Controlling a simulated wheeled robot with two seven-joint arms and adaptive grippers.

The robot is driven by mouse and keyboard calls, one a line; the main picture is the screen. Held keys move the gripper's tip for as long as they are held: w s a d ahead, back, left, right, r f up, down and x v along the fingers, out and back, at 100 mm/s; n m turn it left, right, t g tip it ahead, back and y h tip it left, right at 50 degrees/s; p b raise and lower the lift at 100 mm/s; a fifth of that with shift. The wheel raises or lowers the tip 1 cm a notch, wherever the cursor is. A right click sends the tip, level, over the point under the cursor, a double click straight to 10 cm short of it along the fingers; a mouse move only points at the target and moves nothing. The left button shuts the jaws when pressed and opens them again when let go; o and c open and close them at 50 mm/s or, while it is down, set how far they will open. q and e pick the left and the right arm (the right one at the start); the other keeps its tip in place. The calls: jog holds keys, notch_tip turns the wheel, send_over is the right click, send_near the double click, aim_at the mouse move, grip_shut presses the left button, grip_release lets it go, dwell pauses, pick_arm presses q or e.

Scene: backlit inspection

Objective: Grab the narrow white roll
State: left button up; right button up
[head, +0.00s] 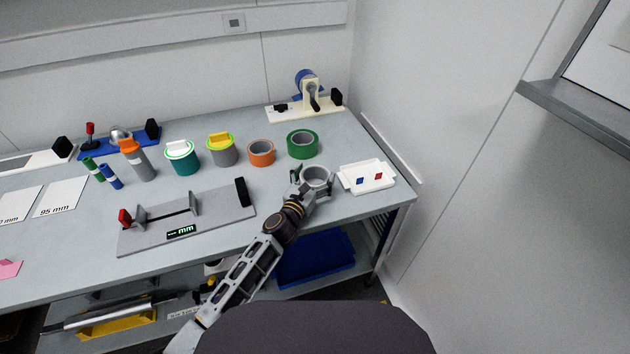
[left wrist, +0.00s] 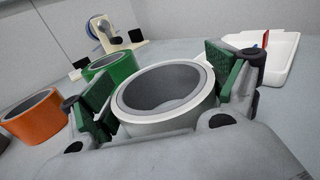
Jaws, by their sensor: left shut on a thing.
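The narrow white roll (head: 316,178) has a white outer band and a grey inner core. It is at the right part of the bench, left of the white tray. My left gripper (head: 313,184) is shut on the roll, with a green pad on each side of it. In the left wrist view the roll (left wrist: 166,117) sits tilted in the picture between the two pads of the left gripper (left wrist: 165,92). I cannot tell whether the roll touches the bench. My right gripper is not in view.
A green roll (head: 302,144) and an orange roll (head: 261,153) stand close behind and left. A white tray (head: 352,184) with small red and blue pieces is just right. A grey measuring fixture (head: 215,217) lies left. A tape dispenser (head: 290,112) stands at the back.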

pick_arm(q)
jog(key=shift+r, duration=0.15)
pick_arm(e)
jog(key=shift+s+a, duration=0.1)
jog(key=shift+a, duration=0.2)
pick_arm(q)
jog(key=shift+r, duration=0.4)
notch_tip(320, 180, up, 2)
jog(key=shift+r+p, duration=0.2)
jog(key=shift+p, duration=0.7)
notch_tip(320, 180, up, 6)
jog(key=p, duration=0.2)
jog(key=shift+r+p, duration=0.25)
jog(key=shift+p, duration=0.1)
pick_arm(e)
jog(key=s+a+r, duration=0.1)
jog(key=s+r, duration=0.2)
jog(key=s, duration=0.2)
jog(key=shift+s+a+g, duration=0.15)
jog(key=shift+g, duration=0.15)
